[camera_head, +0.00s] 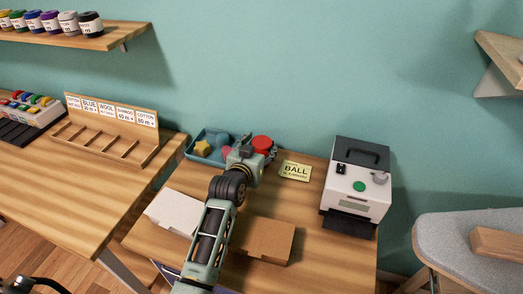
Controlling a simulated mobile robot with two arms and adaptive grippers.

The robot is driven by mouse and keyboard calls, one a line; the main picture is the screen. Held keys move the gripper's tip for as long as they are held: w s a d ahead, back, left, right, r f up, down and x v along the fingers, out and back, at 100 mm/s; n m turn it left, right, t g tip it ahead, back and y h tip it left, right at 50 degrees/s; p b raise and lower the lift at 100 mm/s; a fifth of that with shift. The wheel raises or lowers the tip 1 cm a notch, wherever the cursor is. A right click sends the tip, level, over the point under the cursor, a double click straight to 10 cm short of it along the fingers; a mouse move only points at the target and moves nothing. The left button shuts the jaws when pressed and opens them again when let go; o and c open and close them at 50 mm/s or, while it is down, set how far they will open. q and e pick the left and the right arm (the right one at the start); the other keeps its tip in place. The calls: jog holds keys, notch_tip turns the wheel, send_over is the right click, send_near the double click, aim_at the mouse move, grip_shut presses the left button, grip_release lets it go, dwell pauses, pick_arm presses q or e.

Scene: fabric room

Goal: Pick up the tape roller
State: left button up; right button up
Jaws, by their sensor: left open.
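My left arm reaches up over the middle table. Its gripper (260,153) is open at the table's back edge, beside the blue tray (193,152). A round red object (263,142) shows right behind the fingers. I cannot tell whether it is the tape roller or whether the fingers touch it. No other thing is clearly a tape roller. The gripper and wrist hide part of the tray's right side. My right gripper is not in view.
A "BALL" card (295,171) and a white label printer (356,188) stand to the right. A white box (175,212) and a brown box (264,240) flank my arm. A wooden rack (112,130) stands left.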

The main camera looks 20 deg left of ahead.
pick_arm(q)
jog(key=shift+x, duration=0.95)
jog(key=c, duration=0.9)
jog(key=shift+c, duration=0.2)
jog(key=shift+r, duration=0.15)
